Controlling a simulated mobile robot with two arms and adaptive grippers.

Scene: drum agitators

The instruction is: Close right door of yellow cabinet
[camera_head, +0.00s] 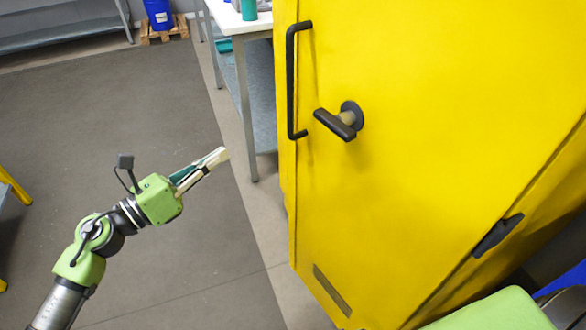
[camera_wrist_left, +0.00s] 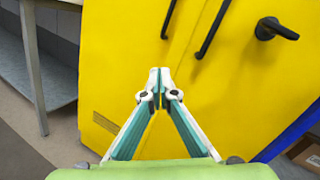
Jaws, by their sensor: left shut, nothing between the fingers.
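The yellow cabinet (camera_head: 420,90) fills the right half of the head view and most of the left wrist view (camera_wrist_left: 120,70). Its door carries a long black bar handle (camera_head: 292,80) and a black lever handle (camera_head: 345,122). The wrist view shows two bar handles, one left (camera_wrist_left: 168,18) and one right (camera_wrist_left: 212,30), with the lever (camera_wrist_left: 275,28) at the upper right. I cannot tell how far the right door stands from the frame. My left gripper (camera_head: 222,155) is shut and empty, left of the cabinet in the head view. My right gripper is not in view.
A grey-legged table (camera_head: 243,100) with a white top stands behind the cabinet's left side. A blue container (camera_head: 158,14) sits on a wooden pallet farther back. The dark floor (camera_head: 110,110) at left is mostly clear. A cardboard box (camera_wrist_left: 305,150) is at the wrist view's lower right.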

